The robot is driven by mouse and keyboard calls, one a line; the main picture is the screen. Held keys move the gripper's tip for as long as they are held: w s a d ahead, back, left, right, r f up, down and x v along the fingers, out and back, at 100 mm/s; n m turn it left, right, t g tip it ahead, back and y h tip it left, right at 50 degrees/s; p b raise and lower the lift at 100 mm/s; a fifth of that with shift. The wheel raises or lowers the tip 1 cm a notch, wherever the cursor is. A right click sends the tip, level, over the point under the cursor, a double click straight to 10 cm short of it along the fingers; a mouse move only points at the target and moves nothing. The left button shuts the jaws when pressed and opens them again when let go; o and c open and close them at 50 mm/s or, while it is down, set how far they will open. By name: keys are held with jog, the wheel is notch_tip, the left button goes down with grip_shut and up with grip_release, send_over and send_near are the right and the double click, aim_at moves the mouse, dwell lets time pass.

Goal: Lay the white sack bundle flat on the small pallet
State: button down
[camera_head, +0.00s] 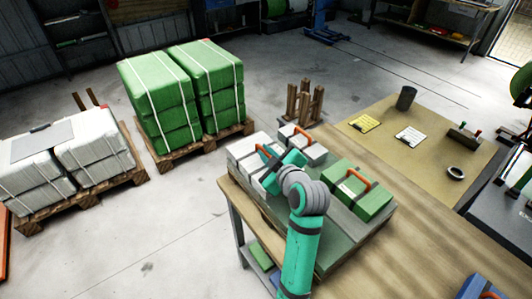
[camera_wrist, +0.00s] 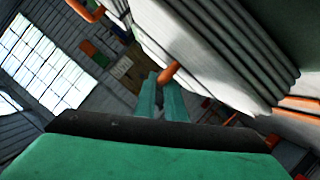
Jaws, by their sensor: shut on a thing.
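A white sack bundle (camera_head: 243,150) with an orange handle is at the left end of the workbench in the head view. My gripper (camera_head: 268,161) is over it, with my arm hiding part of it. In the wrist view, the two teal fingers of my gripper (camera_wrist: 164,92) are shut on the orange handle (camera_wrist: 169,73) of the white layered bundle (camera_wrist: 220,45). I cannot tell whether the bundle touches the bench. A small wooden frame with upright posts (camera_head: 305,103) stands behind the bench; I cannot tell whether it is the small pallet.
Another white bundle (camera_head: 308,149) and a green bundle (camera_head: 360,202), both with orange handles, are on the workbench (camera_head: 440,236). Large pallets carry green sacks (camera_head: 160,98) and white sacks (camera_head: 95,155) on the left. Open floor (camera_head: 160,235) lies in front of them.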

jog(key=c, duration=1.8)
grip_release()
jog(key=shift+f, duration=0.1)
jog(key=v, duration=1.2)
jog(key=shift+s, duration=0.1)
